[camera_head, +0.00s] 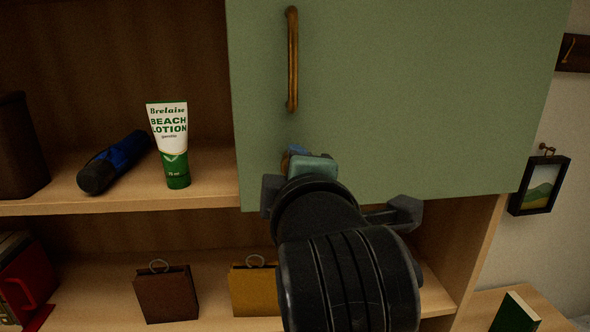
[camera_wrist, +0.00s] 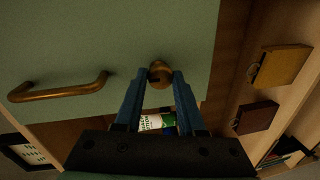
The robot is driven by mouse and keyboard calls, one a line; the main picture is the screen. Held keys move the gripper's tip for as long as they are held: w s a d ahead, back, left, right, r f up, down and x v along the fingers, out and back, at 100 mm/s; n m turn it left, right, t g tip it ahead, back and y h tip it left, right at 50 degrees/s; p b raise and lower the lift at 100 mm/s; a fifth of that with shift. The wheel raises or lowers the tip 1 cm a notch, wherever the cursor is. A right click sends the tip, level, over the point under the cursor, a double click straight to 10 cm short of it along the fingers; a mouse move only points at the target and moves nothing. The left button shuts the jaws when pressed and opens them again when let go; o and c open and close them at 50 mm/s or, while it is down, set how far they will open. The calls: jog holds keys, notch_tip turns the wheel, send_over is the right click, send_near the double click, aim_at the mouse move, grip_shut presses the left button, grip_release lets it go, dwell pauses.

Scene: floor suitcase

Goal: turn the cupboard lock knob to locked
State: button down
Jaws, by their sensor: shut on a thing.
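The cupboard door (camera_head: 400,90) is a green panel with a long bronze handle (camera_head: 292,60) near its left edge. The lock knob (camera_wrist: 160,72) is a small round bronze piece near the door's edge in the wrist view. My gripper (camera_wrist: 160,76) is shut on the knob, with one blue finger on each side of it. In the head view my gripper (camera_head: 294,155) is at the door's lower left and covers most of the knob. Whether the knob is at locked cannot be read from these views.
A lotion tube (camera_head: 168,145) and a dark blue cylinder (camera_head: 115,162) stand and lie on the open shelf at left. Brown (camera_head: 166,294) and yellow (camera_head: 253,290) tagged blocks are on the shelf below. A framed picture (camera_head: 540,186) hangs at right.

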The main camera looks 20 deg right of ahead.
jog(key=shift+f, duration=0.1)
dwell(0.3)
jog(key=c, duration=0.5)
grip_release()
jog(key=shift+a, duration=0.1)
